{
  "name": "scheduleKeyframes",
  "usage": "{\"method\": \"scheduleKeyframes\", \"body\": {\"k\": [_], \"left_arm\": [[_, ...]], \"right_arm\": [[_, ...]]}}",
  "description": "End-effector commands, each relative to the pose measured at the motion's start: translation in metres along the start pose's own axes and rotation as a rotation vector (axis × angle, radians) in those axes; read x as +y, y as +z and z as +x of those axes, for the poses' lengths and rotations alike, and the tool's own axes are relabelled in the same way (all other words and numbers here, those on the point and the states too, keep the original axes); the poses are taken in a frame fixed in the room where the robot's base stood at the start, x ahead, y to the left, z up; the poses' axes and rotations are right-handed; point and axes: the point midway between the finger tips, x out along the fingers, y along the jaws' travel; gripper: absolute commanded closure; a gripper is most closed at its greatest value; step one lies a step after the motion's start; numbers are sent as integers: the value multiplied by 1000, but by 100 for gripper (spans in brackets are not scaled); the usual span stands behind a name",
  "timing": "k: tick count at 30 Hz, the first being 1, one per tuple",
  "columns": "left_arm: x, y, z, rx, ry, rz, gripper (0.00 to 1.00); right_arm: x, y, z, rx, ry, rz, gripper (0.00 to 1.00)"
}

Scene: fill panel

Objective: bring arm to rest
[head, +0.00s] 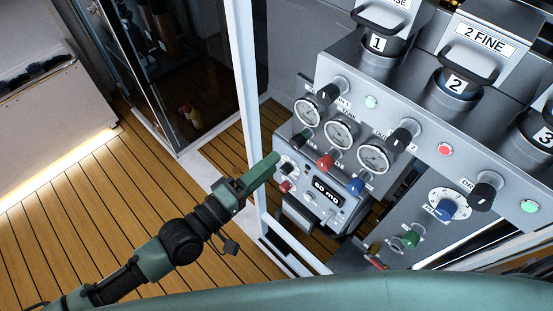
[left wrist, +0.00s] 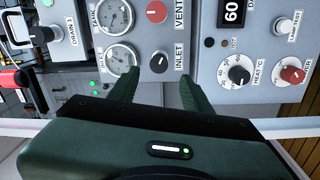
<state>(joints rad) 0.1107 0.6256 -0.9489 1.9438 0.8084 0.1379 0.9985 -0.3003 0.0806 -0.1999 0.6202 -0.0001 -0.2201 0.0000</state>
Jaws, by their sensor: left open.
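My left arm comes in from the lower left in the head view. Its green gripper (head: 264,169) is in front of the left side of the fill panel (head: 352,206), near the lower box with the "60" display (head: 327,190). In the left wrist view the left gripper (left wrist: 158,80) has its two fingers apart with nothing between them. The panel face with the "INLET" label (left wrist: 179,57) shows beyond the fingertips; I cannot tell the exact gap. My right gripper is not in either view.
The panel carries round gauges (head: 309,112), a red knob (head: 325,162), a blue knob (head: 445,209) and numbered cylinders (head: 455,84). A pale upright post (head: 244,80) stands left of the panel. Wooden floor (head: 90,190) is clear at left, below a white bench (head: 50,120).

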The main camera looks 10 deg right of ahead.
Motion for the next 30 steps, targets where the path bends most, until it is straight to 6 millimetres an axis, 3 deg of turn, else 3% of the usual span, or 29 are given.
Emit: {"method": "scheduleKeyframes", "body": {"k": [16, 19, 23, 26, 30], "left_arm": [[0, 0, -1, 1, -1, 1, 51], [-14, -5, -1, 15, -27, 31, 51], [-70, -26, -4, 64, -140, 156, 51], [-139, -45, -20, 99, -293, 292, 51], [-237, -58, -64, 98, -538, 458, 51]], "right_arm": [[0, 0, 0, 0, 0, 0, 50], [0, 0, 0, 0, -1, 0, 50], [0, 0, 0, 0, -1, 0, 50], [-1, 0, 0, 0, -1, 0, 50], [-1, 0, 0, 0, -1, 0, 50]]}}
